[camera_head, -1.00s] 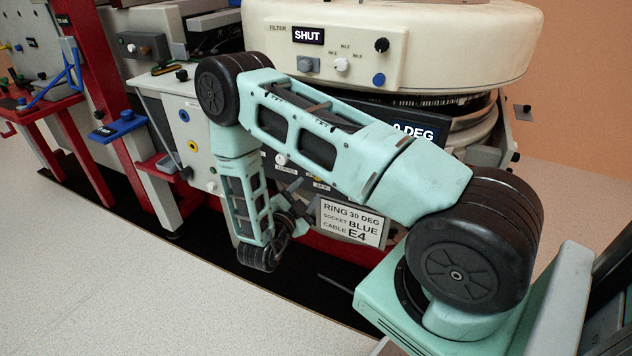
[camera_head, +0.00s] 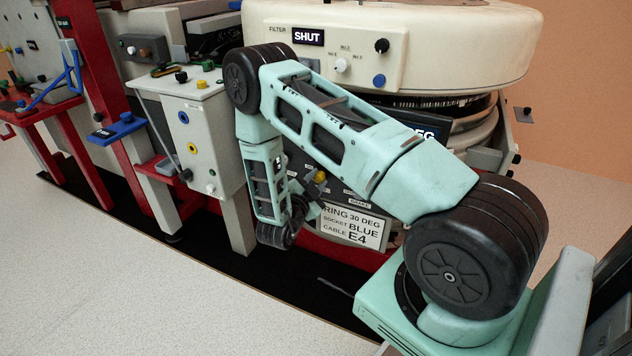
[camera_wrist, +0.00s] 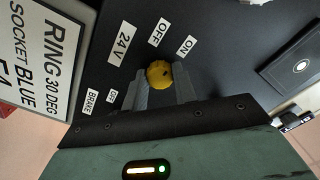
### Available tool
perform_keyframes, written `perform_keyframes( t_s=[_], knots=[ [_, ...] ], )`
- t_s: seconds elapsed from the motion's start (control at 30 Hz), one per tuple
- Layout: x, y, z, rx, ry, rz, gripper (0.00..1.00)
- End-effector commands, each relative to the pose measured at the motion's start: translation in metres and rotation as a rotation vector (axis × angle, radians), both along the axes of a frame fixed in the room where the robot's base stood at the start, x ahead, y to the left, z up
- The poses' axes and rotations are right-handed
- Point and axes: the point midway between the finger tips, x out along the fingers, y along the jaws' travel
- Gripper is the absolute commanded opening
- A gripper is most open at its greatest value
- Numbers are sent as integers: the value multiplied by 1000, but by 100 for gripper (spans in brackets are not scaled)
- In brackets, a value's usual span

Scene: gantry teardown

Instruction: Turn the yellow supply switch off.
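The yellow supply switch (camera_wrist: 159,74) is a round knob on a dark panel, beside the labels 24 V, OFF and ON. A small dark mark shows on its right half, on the side nearer ON. It also shows in the head view (camera_head: 320,177), just beyond my gripper (camera_head: 308,192). In the wrist view my gripper (camera_wrist: 161,82) has its two grey fingers apart, one on each side of the knob. I cannot tell whether either finger touches it. The lower edge of the knob lies between the fingertips.
A BRAKE label (camera_wrist: 91,102) with its own OFF label sits left of my fingers. A white sign (camera_head: 350,224) reading RING 30 DEG stands below the panel. A grey box (camera_head: 200,135) with coloured sockets is to the left.

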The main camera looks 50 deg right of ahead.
Motion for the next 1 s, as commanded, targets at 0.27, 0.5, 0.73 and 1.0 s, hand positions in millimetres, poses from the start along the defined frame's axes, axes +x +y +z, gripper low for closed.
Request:
perform_keyframes(
  t_s=[0.27, 0.5, 0.73, 1.0],
  knots=[
    [0, 1, 0, -7, 19, 1, 5],
    [0, 1, 1, -42, 121, 1, 5],
    [0, 2, 2, -105, 302, 4, 5],
    [-1, 2, 1, -189, 545, 2, 5]
  ],
)
